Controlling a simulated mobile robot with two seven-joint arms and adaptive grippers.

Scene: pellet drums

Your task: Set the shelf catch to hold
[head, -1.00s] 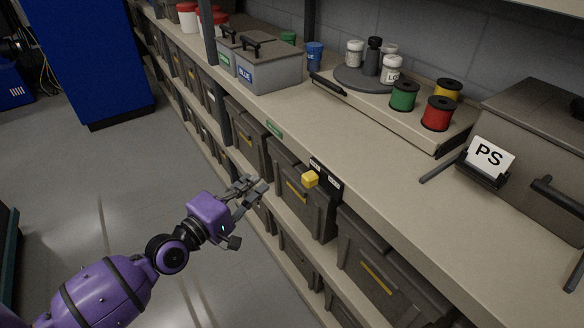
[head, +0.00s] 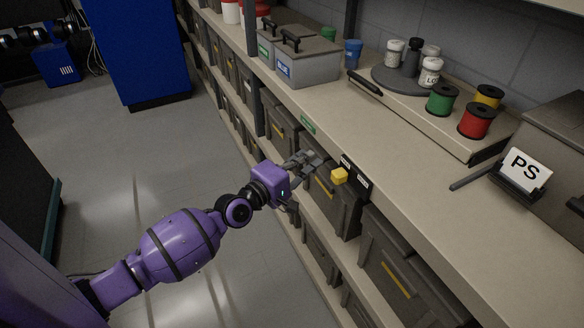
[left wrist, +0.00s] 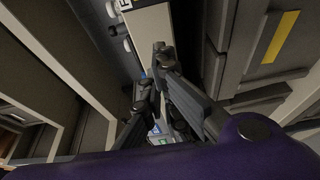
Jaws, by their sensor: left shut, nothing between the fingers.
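The shelf catch shows in the head view as a yellow knob (head: 339,176) on a black plate (head: 355,177) with small white labels, fixed at the shelf's front edge. The labels are too small to read. My left gripper (head: 312,160) is just left of the knob, in front of the shelf edge, and looks apart from it. Its fingers are shut and empty. They also show in the left wrist view (left wrist: 153,68), where I cannot make out the knob. My right gripper is not in view.
Dark bins (head: 330,200) fill the lower shelves. On top are grey lidded boxes (head: 308,63), a turntable (head: 400,80) with bottles, several spools (head: 476,121) and a PS card (head: 525,168). The floor (head: 110,190) on the left is clear.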

